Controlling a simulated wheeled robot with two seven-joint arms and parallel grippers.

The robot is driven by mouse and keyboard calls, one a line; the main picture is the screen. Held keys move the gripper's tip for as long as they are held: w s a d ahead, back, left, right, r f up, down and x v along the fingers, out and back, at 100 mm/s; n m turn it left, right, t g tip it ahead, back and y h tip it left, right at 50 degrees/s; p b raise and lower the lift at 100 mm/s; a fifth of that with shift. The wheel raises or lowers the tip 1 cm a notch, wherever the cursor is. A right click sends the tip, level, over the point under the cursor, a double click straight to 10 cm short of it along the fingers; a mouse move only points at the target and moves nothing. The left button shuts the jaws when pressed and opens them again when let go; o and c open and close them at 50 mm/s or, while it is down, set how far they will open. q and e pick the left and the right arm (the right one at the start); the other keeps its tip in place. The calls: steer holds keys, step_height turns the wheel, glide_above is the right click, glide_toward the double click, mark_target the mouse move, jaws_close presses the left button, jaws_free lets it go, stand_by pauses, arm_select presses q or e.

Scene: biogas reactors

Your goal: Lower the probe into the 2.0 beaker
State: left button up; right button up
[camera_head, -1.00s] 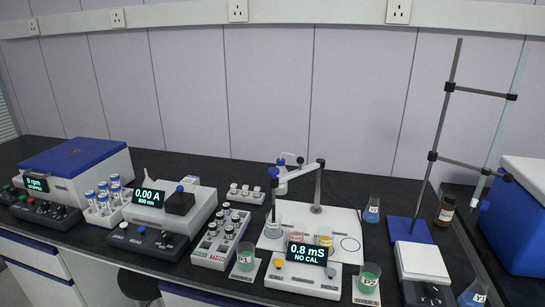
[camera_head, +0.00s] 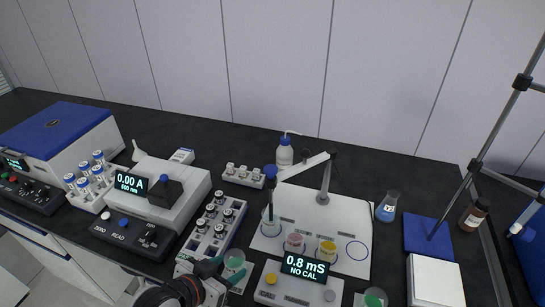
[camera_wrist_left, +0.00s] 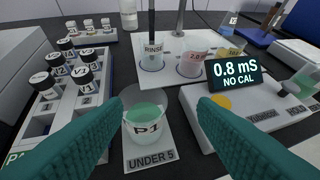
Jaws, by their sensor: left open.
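The probe (camera_head: 270,182) has a dark blue top and hangs upright from the stand arm (camera_head: 302,165), its lower end in the clear RINSE beaker (camera_head: 271,219). In the left wrist view the dark probe shaft (camera_wrist_left: 151,22) enters the RINSE beaker (camera_wrist_left: 151,54). The pink 2.0 beaker (camera_head: 294,243) stands on the white board just right of it, also in the left wrist view (camera_wrist_left: 193,62). My left gripper (camera_head: 213,273) is open and empty, with green fingers, at the front edge. In the left wrist view its fingers (camera_wrist_left: 157,112) spread either side of the P1 beaker.
The P1 beaker (camera_wrist_left: 145,124) with green liquid stands on a card. The meter (camera_head: 300,280) reads 0.8 mS, NO CAL. A vial rack (camera_head: 214,228) is left of it; a yellow beaker (camera_head: 326,251) is beside the 2.0 beaker. The white board (camera_head: 345,215) has free room.

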arm_select(q)
steer(key=w+d+r+m+t+h, duration=0.2)
steer(key=w+d+r+h, duration=0.15)
steer(key=w+r, duration=0.2)
steer(key=t+h, duration=0.2)
steer(key=h, duration=0.1)
glide_toward(265, 173)
steer(key=shift+m, duration=0.3)
steer(key=p+x, duration=0.2)
steer(key=x, duration=0.8)
steer(key=shift+d+r, duration=0.15)
steer(key=shift+p+x, duration=0.3)
steer(key=shift+x, duration=0.5)
arm_select(e)
step_height(265, 173, up, 3)
steer(key=shift+w+f, duration=0.1)
steer(key=shift+w, duration=0.05)
arm_select(q)
steer(key=shift+c, duration=0.2)
